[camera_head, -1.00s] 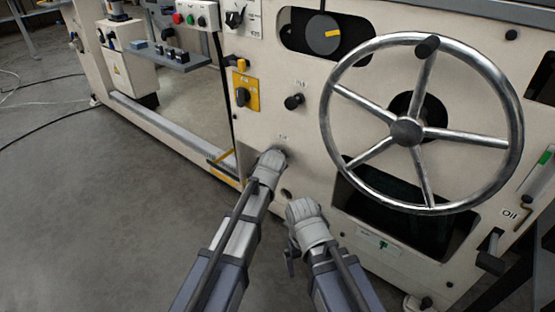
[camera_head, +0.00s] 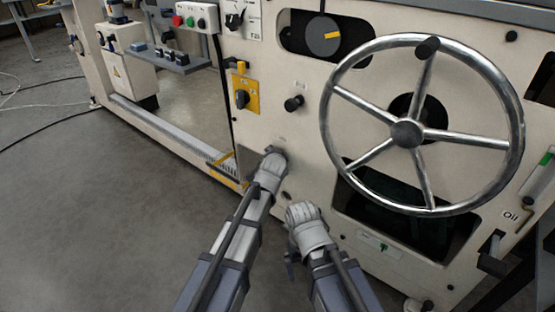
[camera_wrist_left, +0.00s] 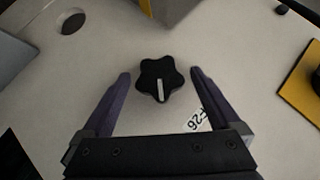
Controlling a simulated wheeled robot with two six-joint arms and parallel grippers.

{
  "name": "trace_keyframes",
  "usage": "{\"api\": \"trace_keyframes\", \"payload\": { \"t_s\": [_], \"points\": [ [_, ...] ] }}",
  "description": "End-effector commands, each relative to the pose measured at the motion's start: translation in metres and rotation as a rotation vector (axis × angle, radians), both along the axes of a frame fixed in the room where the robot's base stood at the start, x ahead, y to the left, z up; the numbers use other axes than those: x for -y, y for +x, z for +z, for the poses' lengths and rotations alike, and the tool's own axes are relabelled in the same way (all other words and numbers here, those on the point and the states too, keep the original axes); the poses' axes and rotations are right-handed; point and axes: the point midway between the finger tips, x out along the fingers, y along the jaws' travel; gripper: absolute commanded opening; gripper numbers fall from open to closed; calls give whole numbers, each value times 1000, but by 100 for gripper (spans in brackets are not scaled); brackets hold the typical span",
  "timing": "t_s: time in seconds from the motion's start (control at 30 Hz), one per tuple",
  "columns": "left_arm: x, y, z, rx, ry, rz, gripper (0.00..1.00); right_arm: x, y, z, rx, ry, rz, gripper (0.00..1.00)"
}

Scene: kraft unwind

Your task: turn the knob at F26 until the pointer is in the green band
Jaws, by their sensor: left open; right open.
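The knob at F26 (camera_wrist_left: 155,88) is a black, lobed knob with a pale line on it, on the cream panel in the left wrist view. The printed label 26 (camera_wrist_left: 195,120) is beside it. My left gripper (camera_wrist_left: 160,76) is open, with one dark finger on each side of the knob and gaps showing between. In the head view my left gripper (camera_head: 270,162) is at the panel and hides the knob. My right gripper (camera_head: 303,213) is in front of the panel, to the right; its fingers are not clear. I cannot make out a pointer in a green band.
A large chrome handwheel (camera_head: 345,90) stands out from the panel at the right. Another black knob (camera_head: 293,103) and a yellow-plated switch (camera_head: 243,97) are above my left gripper. A dark disc with a yellow mark (camera_head: 323,35) sits in a slot. The floor at left is open.

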Motion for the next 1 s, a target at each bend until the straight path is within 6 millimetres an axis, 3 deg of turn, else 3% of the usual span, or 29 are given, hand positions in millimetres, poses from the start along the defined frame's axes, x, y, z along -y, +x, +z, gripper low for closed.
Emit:
{"api": "trace_keyframes", "payload": {
  "t_s": [0.27,0.73,1.0],
  "points": [
    [0,-4,3,1,0,-1,96,0,0,3,0,0,0,96],
    [-2,-61,39,0,1,-1,96,0,0,39,0,0,0,96],
    [-2,-67,40,0,0,0,96,0,0,40,0,0,0,96]
  ]
}}
